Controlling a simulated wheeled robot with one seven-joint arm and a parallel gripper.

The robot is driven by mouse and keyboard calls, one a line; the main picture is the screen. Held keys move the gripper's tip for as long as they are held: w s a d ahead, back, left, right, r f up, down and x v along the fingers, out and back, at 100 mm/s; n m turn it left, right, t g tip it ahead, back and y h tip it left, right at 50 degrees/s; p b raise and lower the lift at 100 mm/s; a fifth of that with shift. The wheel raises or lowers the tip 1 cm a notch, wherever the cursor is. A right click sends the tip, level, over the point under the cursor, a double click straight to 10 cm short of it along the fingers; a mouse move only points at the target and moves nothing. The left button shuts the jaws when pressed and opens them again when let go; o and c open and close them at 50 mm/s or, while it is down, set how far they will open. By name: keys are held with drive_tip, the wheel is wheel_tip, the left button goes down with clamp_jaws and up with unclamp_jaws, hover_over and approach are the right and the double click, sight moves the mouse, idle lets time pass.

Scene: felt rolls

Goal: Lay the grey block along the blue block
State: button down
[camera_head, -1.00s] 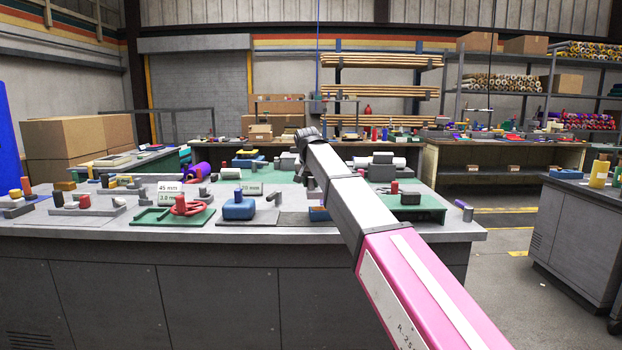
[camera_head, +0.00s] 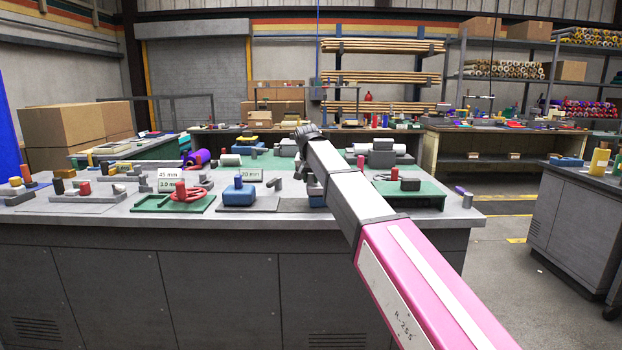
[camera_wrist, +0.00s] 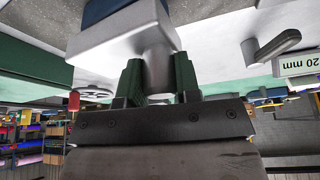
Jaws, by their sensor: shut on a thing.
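My gripper (camera_wrist: 157,75) is shut on the upright peg of the grey block (camera_wrist: 118,38), its green fingers on either side of the peg. A dark blue piece (camera_wrist: 98,9), seemingly the blue block, shows at the top edge of the wrist view beside the grey block; I cannot tell whether they touch. In the head view, part of a blue block (camera_head: 316,199) shows on the bench just left of my arm. My arm hides most of the gripper and the grey block there.
The grey bench (camera_head: 130,212) is crowded. A blue block with a knob (camera_head: 239,193) sits on a grey plate. A green tray with a red ring (camera_head: 187,192) lies further left. A grey lever (camera_head: 274,183) and a 20 mm sign (camera_wrist: 298,64) stand nearby. A green board (camera_head: 425,192) lies right.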

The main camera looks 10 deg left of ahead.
drive_tip(key=shift+f, duration=0.4)
idle(0.3)
drive_tip(key=c, duration=0.7)
unclamp_jaws()
drive_tip(key=shift+c, duration=0.2)
drive_tip(key=v, duration=1)
drive_tip(key=shift+r, duration=0.35)
drive_tip(key=shift+s, duration=0.15)
